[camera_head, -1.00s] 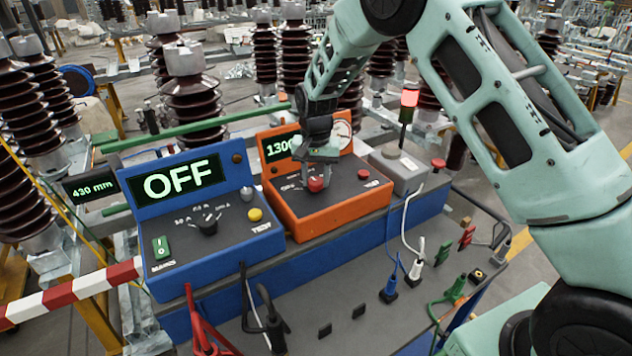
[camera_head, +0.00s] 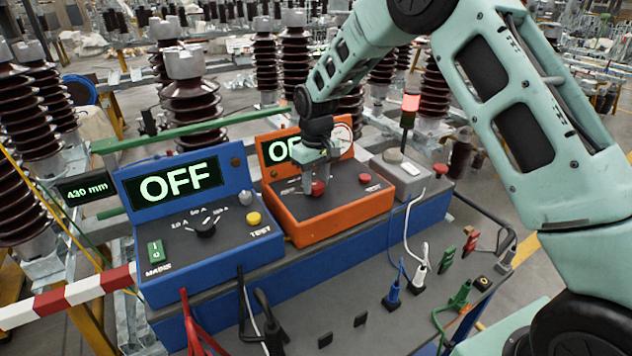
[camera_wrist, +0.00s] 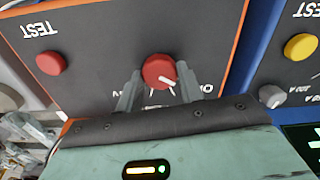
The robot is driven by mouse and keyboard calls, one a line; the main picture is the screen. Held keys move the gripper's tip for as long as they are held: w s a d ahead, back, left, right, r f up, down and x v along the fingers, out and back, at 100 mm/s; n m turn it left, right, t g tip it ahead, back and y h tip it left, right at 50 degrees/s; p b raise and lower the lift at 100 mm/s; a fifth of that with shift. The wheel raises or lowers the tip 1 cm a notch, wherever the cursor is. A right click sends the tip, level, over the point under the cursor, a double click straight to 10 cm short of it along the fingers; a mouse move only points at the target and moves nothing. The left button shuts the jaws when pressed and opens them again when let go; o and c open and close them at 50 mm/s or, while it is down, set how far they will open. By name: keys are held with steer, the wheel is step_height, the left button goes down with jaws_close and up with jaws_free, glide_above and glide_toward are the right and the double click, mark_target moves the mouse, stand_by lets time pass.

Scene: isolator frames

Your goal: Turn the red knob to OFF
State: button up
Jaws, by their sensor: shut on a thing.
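The red knob (camera_head: 318,187) sits on the sloping dark panel of the orange instrument box (camera_head: 328,230). In the wrist view the red knob (camera_wrist: 159,71) has a white pointer line, angled toward the lower right. My gripper (camera_head: 312,180) is over it from above, and in the wrist view its two fingers (camera_wrist: 158,90) are shut on the knob's sides. The orange box's display (camera_head: 281,150) is partly hidden by my arm; its visible letters begin with "O". Labels beside the knob are partly covered by the fingers.
A blue box (camera_head: 205,255) with a display reading OFF, a black dial and a yellow TEST button stands to the left. A red TEST button (camera_head: 365,180) is right of the knob. Cables hang in front.

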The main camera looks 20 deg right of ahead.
mark_target(316, 184)
steer(key=shift+r+n, duration=0.1)
steer(key=shift+n, duration=0.4)
steer(key=shift+w, duration=0.1)
steer(key=o, duration=1)
step_height(316, 184, up, 17)
steer(key=b, duration=0.3)
steer(key=shift+r+b, duration=0.15)
steer(key=shift+b, duration=0.25)
